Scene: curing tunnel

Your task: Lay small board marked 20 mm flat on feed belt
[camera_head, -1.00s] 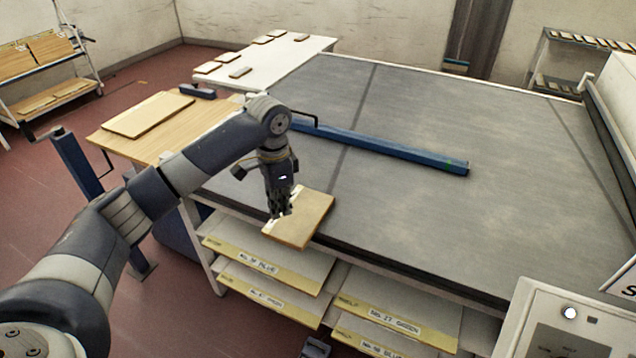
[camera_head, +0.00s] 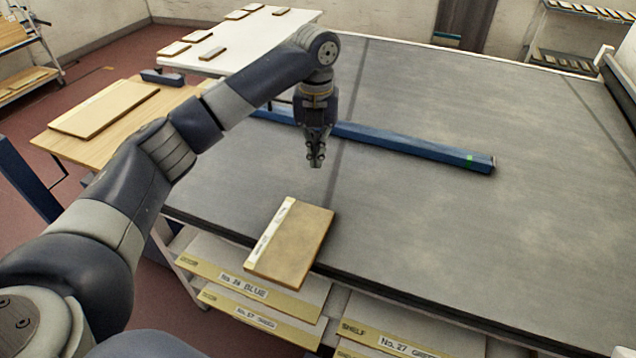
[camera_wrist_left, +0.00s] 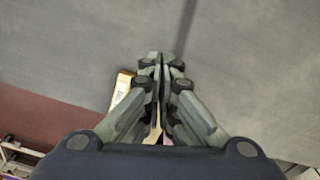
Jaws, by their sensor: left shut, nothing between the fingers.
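A small tan board (camera_head: 293,246) with a pale labelled strip along its left side lies at the near edge of the grey feed belt (camera_head: 420,230). Its near end reaches past the belt's dark edge, over the shelves below. The marking on the strip is too small to read. My left gripper (camera_head: 316,163) is shut and empty, above the belt and beyond the board, apart from it. In the left wrist view the shut fingers (camera_wrist_left: 160,62) cover most of the board, and a corner of it (camera_wrist_left: 122,86) shows to their left. My right gripper is not in view.
A blue bar (camera_head: 400,146) lies across the belt behind my gripper. A wooden table with a larger board (camera_head: 105,108) stands at the left, and a white table (camera_head: 270,37) with several small boards is behind. Labelled shelves (camera_head: 250,290) sit under the belt's near edge. The belt's right side is clear.

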